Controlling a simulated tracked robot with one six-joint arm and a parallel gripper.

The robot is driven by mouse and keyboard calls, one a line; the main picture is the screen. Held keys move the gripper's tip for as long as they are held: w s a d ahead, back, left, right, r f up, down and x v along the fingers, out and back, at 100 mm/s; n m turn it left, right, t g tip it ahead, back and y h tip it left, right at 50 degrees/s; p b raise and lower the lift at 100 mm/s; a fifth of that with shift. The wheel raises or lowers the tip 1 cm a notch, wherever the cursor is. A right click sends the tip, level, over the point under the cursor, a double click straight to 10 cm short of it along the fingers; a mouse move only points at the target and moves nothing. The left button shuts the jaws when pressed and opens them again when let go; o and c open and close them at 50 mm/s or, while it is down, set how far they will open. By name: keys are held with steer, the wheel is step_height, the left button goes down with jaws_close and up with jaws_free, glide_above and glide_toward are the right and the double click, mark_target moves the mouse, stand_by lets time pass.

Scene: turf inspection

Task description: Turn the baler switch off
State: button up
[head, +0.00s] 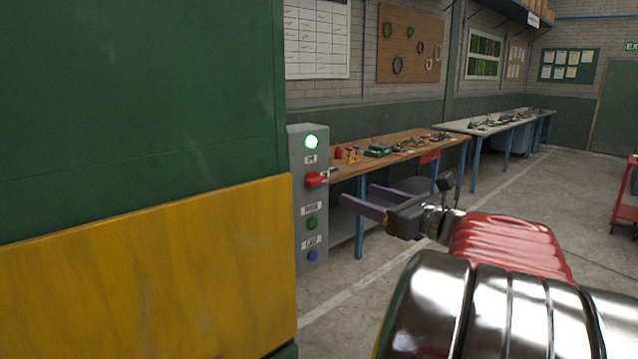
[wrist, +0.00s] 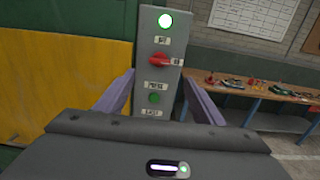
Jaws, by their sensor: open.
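A grey control box (head: 309,233) is fixed at the right edge of a green and yellow machine (head: 140,100). My gripper (head: 356,203) is open and empty, to the right of the box. In the wrist view its two fingers (wrist: 158,88) stand apart on either side of the box face, with the switch showing beyond them.
A green button (head: 312,223) and a blue button (head: 312,256) sit low on the box. A wooden workbench (head: 400,150) with tools stands behind. A red cart (head: 625,205) is at the far right. The floor between is open.

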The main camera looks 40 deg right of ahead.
mark_target(320, 181)
steer(key=w, duration=1.3)
steer(key=shift+w+a, duration=0.25)
steer(key=shift+w, duration=0.15)
steer(key=shift+c, duration=0.2)
steer(key=c, duration=0.9)
steer(key=shift+a, duration=0.2)
steer(key=shift+c, duration=0.5)
steer(key=shift+d, duration=0.2)
